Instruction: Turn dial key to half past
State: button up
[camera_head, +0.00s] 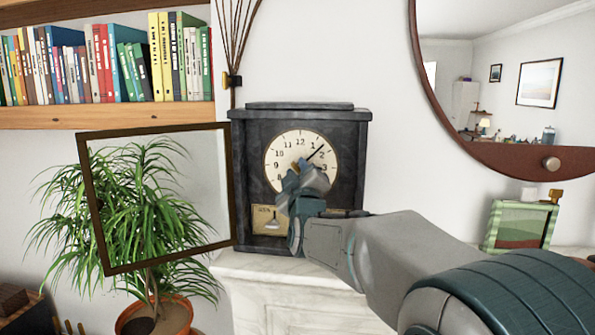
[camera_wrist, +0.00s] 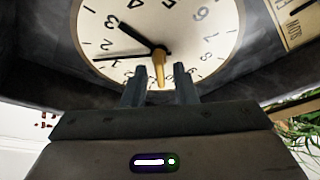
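A dark clock (camera_head: 300,115) has a cream dial (camera_head: 285,147). The dial's hub is hidden behind my gripper (camera_head: 300,178) in the head view. A long black hand points to the upper right, near 1 to 2. In the wrist view the dial (camera_wrist: 195,30) appears turned around. A brass dial key (camera_wrist: 159,70) juts from its centre toward my gripper (camera_wrist: 160,85). The fingers are parted, one on each side of the key's end, with visible gaps. A thick black hand (camera_wrist: 138,35) points toward the 3, and a thin one (camera_wrist: 125,56) points left.
A framed glass door (camera_head: 92,215) stands swung open left of the clock, in front of a potted plant (camera_head: 155,315). A small plate with a lever (camera_head: 271,220) sits below the dial. A green frame (camera_head: 520,225) stands right on the marble mantel (camera_head: 290,290).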

grip_shut()
